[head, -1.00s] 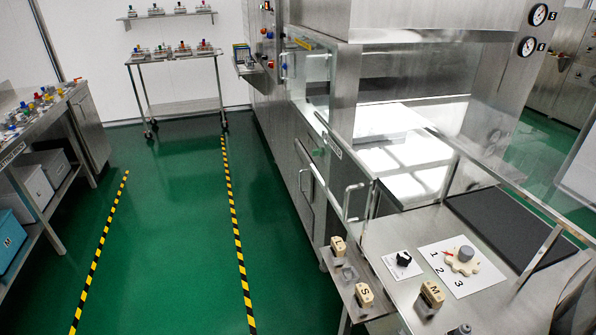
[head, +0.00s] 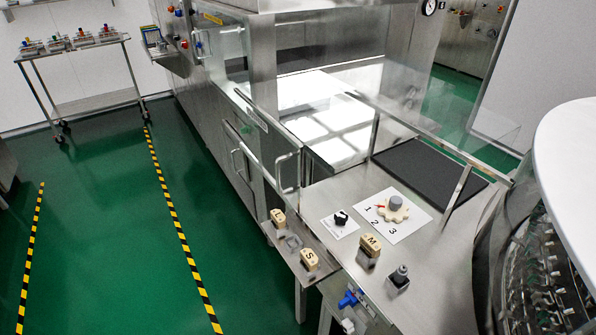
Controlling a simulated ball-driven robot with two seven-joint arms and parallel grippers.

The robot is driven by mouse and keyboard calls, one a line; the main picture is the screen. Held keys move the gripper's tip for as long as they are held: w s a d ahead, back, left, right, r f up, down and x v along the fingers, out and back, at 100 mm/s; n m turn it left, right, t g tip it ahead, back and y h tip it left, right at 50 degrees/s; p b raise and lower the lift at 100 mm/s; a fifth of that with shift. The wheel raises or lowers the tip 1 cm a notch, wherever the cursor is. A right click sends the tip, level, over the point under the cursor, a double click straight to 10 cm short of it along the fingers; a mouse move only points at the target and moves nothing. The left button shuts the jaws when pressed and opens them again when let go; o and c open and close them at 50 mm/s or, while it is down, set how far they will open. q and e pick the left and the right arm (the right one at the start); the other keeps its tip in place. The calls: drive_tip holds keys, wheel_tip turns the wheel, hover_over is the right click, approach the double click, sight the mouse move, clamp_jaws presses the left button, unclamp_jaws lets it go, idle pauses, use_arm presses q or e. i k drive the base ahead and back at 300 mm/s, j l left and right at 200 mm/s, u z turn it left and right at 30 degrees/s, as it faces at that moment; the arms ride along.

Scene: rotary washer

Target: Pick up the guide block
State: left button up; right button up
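Three beige lettered blocks stand on grey holders at the near end of the steel machine. The M block (head: 370,246) is on the steel table, the S block (head: 309,260) is on a lower side shelf, and another block (head: 278,217), its letter hard to read, is behind it on that shelf. An empty-looking grey holder (head: 293,241) sits between the two shelf blocks. I cannot tell which block is the guide block. Neither of my grippers is in view.
A white card (head: 410,222) numbered 1, 2, 3 holds a cream star-shaped knob (head: 394,209). Also on the table are a black knob (head: 341,218) and a dark peg (head: 400,274). A large round machine (head: 565,215) stands at right. Green floor is clear at left.

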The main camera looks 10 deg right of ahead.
sight(371, 247)
drive_tip(key=j+z, duration=0.1)
drive_tip(key=z, duration=0.3)
drive_tip(key=i+j+z, duration=0.1)
drive_tip(key=z, duration=0.25)
drive_tip(key=j+z, duration=0.25)
drive_tip(key=z, duration=0.15)
